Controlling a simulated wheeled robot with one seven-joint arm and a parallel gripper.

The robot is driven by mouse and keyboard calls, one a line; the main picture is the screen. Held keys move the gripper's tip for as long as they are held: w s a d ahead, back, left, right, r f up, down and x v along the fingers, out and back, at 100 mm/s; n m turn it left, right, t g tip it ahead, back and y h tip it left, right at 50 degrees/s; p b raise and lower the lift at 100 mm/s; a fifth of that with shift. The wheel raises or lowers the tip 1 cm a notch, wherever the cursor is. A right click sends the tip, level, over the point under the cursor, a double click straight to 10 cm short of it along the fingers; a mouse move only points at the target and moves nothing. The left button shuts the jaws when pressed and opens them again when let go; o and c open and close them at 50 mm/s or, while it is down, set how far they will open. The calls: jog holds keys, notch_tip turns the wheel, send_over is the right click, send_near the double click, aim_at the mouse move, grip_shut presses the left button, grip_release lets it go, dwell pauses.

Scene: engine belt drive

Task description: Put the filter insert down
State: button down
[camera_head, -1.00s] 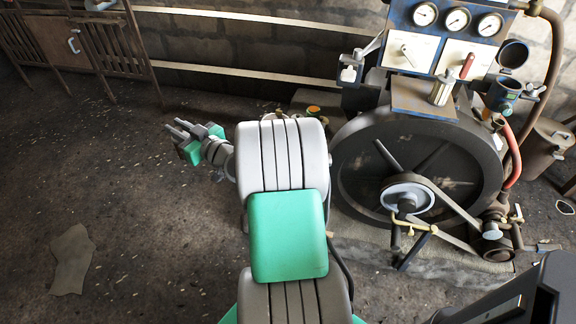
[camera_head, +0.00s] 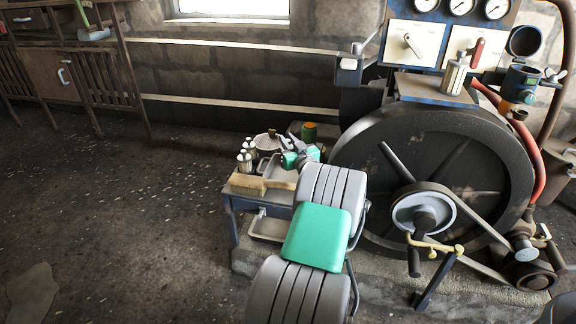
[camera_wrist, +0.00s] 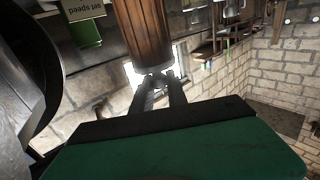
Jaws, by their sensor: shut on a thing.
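The filter insert (camera_wrist: 146,30) is a brown, ribbed cylinder with a pale end cap. In the wrist view it stands out beyond my gripper (camera_wrist: 160,88), whose two dark fingers are shut on its capped end. In the head view my gripper (camera_head: 290,148) is at the far end of my arm, by the small blue bench. The insert cannot be made out there, and my arm hides part of the bench.
The blue bench (camera_head: 231,200) carries a wooden-backed brush (camera_head: 258,186), several small metal bottles (camera_head: 245,160) and a pan (camera_head: 268,141). Floor at left is clear.

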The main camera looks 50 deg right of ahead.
notch_tip(320, 180, down, 5)
jog(key=shift+f+b, duration=0.1)
jog(key=shift+b, duration=0.5)
jog(key=shift+f+b, duration=0.2)
jog(key=shift+b, duration=0.1)
jog(key=c, duration=1.3)
grip_release()
